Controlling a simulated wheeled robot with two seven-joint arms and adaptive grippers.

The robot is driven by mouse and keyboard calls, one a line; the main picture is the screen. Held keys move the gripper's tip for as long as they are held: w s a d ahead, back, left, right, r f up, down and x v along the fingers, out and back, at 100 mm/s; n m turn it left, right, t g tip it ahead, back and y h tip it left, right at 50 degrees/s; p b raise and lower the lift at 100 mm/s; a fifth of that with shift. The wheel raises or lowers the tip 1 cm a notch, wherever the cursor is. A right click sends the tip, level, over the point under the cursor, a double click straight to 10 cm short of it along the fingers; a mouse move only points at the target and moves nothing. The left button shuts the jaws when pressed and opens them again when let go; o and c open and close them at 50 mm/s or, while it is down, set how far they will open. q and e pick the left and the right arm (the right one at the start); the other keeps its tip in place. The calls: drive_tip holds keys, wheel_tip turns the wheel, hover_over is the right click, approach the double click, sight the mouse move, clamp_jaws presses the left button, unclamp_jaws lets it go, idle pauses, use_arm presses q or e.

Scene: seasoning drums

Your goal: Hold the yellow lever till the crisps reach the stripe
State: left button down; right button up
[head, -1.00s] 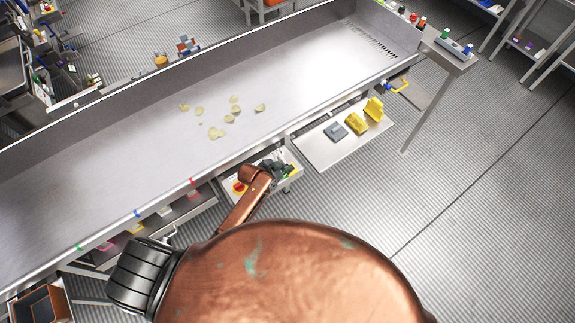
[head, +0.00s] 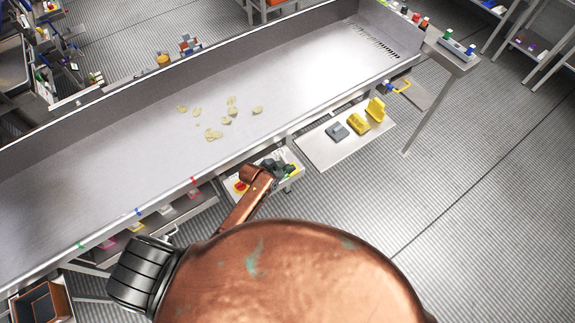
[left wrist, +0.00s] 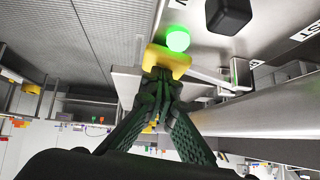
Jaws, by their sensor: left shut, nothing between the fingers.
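Several pale crisps (head: 230,111) lie loosely grouped on the bare metal trough (head: 110,175). Red (head: 193,181), blue (head: 138,212) and green (head: 80,246) stripes mark the trough's near edge, left of the crisps. My left gripper (head: 278,167) is over a small control panel below that edge. In the left wrist view my left gripper (left wrist: 163,80) is shut, its fingertips against the yellow lever (left wrist: 168,61), with nothing between them. A green lamp (left wrist: 177,38) glows beside the lever. The fingers partly hide the lever. My right gripper is not in view.
A red button (head: 241,187) is on the panel, left of my gripper. A shelf (head: 322,152) with grey and yellow items stands to the right. A brown bin (head: 42,303) is at the lower left.

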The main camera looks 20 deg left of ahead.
use_arm(q)
drive_tip(key=shift+s+a+r+p, duration=0.1)
drive_tip(key=shift+s+r+p, duration=0.15)
drive_tip(key=shift+p, duration=0.35)
drive_tip(key=r+p, duration=0.3)
drive_tip(key=shift+d+r+p, duration=0.3)
drive_tip(key=shift+r, duration=0.05)
drive_tip(key=b+v, duration=0.1)
drive_tip(key=v, duration=0.8)
drive_tip(key=shift+s+r, duration=0.2)
drive_tip(key=shift+s, duration=0.25)
drive_tip(key=shift+d+f, duration=0.1)
